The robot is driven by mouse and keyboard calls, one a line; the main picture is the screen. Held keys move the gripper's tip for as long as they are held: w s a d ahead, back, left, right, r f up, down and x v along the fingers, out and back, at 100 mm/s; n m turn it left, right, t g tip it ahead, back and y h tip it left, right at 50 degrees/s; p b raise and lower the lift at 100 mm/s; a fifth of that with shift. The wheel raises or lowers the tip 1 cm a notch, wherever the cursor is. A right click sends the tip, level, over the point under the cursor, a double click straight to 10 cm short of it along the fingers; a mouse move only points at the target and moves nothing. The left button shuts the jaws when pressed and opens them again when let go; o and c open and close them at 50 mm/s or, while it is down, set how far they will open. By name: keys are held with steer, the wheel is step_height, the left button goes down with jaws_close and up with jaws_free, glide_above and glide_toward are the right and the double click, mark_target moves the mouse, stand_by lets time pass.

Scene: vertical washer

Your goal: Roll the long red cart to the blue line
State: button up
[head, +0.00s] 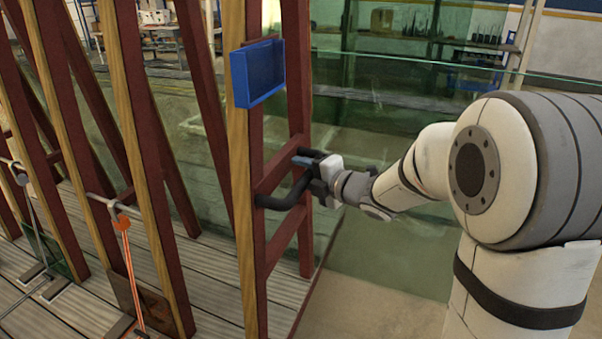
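The long red cart (275,178) fills the left half of the head view, with tall dark-red and wood-toned slanted posts on a grey slatted deck. A black curved handle (283,201) sticks out from its right end frame. My gripper (308,171) is at this handle, reaching in from the right, and its fingers overlap the handle in the picture. The fingers are small and partly hidden, so I cannot tell whether they are closed around it. No blue line on the floor is in view.
A blue tray (257,73) is fixed high on the cart's end post. Greenish glass panels (390,130) stand behind the cart and my arm. Bare floor (385,265) shows right of the deck. An orange strut (128,265) stands among the posts at left.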

steer(key=shift+o, duration=0.2)
steer(key=v, duration=0.7)
steer(key=shift+s+d, duration=0.25)
steer(key=shift+r, duration=0.1)
